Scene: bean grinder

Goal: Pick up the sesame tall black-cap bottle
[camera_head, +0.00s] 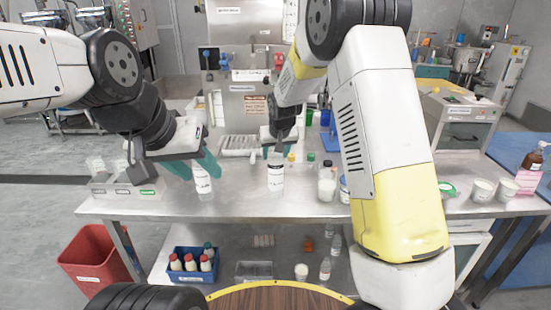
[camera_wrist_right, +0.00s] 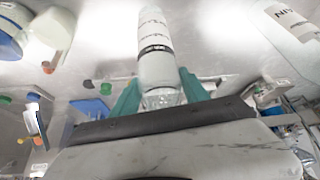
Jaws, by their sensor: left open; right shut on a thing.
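A tall bottle with a pale, white-labelled body (camera_head: 276,178) stands upright at the middle of the steel table. My right gripper (camera_head: 277,150) comes down over its top and is shut on it. In the right wrist view the bottle (camera_wrist_right: 156,55) lies between the two teal fingers of that gripper (camera_wrist_right: 158,88). The second bottle also shows in the right wrist view (camera_wrist_right: 290,20).
White cups (camera_head: 482,189) and a pump bottle (camera_head: 532,158) are at the far right. A tray of small containers (camera_head: 125,188) sits at the left. The table front (camera_head: 240,203) is clear.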

